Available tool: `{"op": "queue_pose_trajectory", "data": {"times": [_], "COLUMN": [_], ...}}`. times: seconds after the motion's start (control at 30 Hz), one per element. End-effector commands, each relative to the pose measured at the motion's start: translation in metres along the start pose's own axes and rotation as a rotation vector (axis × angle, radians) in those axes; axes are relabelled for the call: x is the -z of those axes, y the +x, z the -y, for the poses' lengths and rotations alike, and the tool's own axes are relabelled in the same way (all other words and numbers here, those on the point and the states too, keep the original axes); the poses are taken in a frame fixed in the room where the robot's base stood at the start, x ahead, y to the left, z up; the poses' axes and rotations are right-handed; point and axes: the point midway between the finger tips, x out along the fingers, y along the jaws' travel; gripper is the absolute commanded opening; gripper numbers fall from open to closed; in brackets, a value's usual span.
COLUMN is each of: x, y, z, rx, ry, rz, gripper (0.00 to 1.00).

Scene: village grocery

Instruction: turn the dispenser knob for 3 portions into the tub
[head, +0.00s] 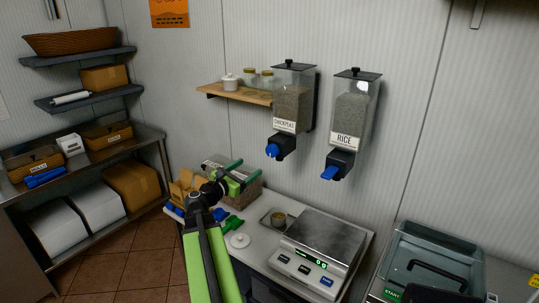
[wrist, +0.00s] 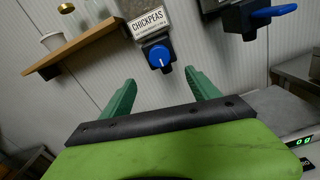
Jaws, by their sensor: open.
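The chickpea dispenser (head: 292,98) hangs on the wall with a round blue knob (head: 272,150) at its outlet. In the wrist view the knob (wrist: 160,56) faces me, with a pale line on its face. The rice dispenser (head: 351,112) hangs to its right with a blue lever (head: 330,172). My gripper (head: 250,169) is open and empty, left of and below the chickpea knob; in the wrist view the knob shows beyond and between its green fingers (wrist: 160,82), apart from them.
A scale (head: 316,241) stands on the counter right of the tray. A wooden wall shelf (head: 238,94) with jars is left of the chickpea dispenser. A crate (head: 244,192) sits behind my gripper. A grey bin (head: 431,262) stands at right.

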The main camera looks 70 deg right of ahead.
Motion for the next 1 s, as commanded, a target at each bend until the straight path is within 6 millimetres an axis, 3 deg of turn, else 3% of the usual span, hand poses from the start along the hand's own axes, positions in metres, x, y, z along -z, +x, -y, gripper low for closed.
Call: {"op": "queue_pose_trajectory", "data": {"times": [0.03,0.3,0.5,0.7,1.0], "x": [0.000,0.000,0.000,0.000,0.000], "y": [0.015,0.085,0.126,0.143,0.144], "z": [-0.002,-0.002,-0.002,-0.001,0.000], "rx": [0.004,0.003,0.001,0.000,0.000], "ry": [0.000,0.001,0.002,0.002,0.002], "rz": [0.001,0.001,0.000,0.000,0.000], "gripper": [0.70,0.70,0.70,0.70,0.68]}}
